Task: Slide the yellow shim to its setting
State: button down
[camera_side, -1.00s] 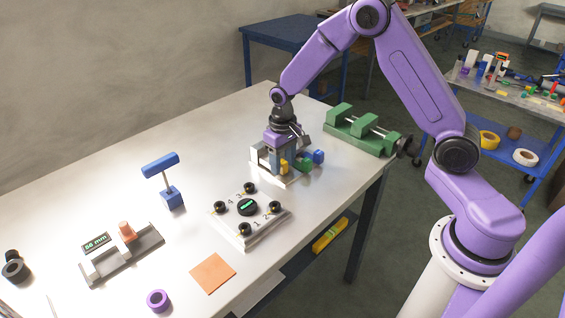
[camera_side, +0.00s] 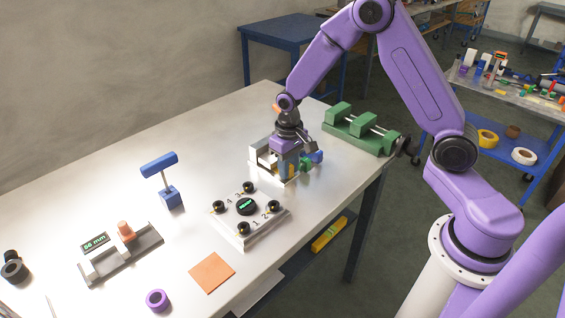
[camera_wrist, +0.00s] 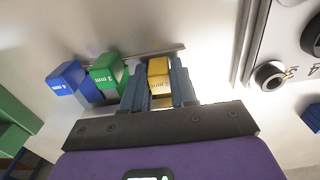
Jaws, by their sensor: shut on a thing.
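In the wrist view my gripper (camera_wrist: 158,92) is shut on the yellow shim (camera_wrist: 158,70), a small block with dark printing on its near face. The green shim (camera_wrist: 107,70), marked 3 mm, and the blue shim (camera_wrist: 67,78) stand to its left, in front of a thin grey rail. In the side view my gripper (camera_side: 287,165) is down at the pale shim fixture (camera_side: 262,167) and hides most of the yellow shim. The green shim (camera_side: 306,163) and the blue shim (camera_side: 317,156) show just right of the fingers.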

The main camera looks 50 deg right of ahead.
jog(key=shift+s, duration=0.8)
jog(key=c, duration=1)
grip_release()
jog(key=shift+o, duration=0.2)
jog(key=shift+r, duration=0.1)
notch_tip(320, 180, up, 17)
jog(key=shift+r, duration=0.15)
